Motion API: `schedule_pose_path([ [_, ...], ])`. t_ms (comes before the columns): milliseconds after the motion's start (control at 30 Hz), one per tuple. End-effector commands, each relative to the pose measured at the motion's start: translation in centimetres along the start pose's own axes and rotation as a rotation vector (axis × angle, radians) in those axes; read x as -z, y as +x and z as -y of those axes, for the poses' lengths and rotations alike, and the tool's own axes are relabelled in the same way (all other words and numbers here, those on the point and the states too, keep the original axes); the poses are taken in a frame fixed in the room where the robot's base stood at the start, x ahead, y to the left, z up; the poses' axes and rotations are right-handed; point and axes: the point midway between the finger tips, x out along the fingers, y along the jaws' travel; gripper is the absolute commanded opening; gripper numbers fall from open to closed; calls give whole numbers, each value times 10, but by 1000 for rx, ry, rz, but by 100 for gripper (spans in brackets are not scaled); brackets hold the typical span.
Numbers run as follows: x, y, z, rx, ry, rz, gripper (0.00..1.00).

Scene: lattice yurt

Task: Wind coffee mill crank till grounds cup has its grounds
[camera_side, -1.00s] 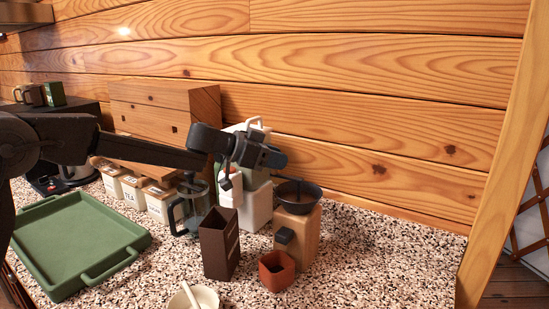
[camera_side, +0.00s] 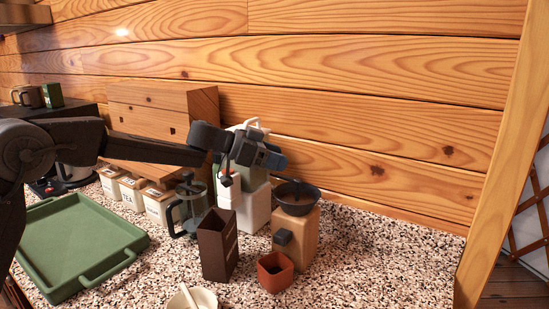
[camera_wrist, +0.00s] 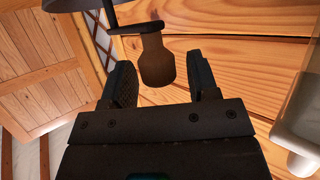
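The coffee mill (camera_side: 304,243) is a pale wooden block with a dark bowl-shaped hopper (camera_side: 297,204) on top. The grounds cup (camera_side: 274,271) is a small reddish square cup at its front foot; its inside is dark and I cannot tell what it holds. In the wrist view a dark crank arm (camera_wrist: 130,28) carries a brown knob (camera_wrist: 157,66). My gripper (camera_wrist: 160,64) is open, with a finger on either side of the knob and visible gaps at both. In the side view the end of my arm is up left of the hopper; the crank is not clear there.
A tall dark brown box (camera_side: 217,247) stands left of the mill, with a glass press (camera_side: 190,208) behind it. A white bowl (camera_side: 203,298) is in front, and a green tray (camera_side: 75,245) is at left. The counter right of the mill is clear.

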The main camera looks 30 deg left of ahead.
Motion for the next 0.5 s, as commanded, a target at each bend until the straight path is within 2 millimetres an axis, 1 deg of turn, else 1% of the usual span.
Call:
schedule_pose_path([
  [233,-1,0,0,0,-1,1,57],
  [333,0,-4,0,0,-1,1,57],
  [433,0,-16,0,1,0,-1,57],
  [500,0,-29,1,3,0,-1,57],
])
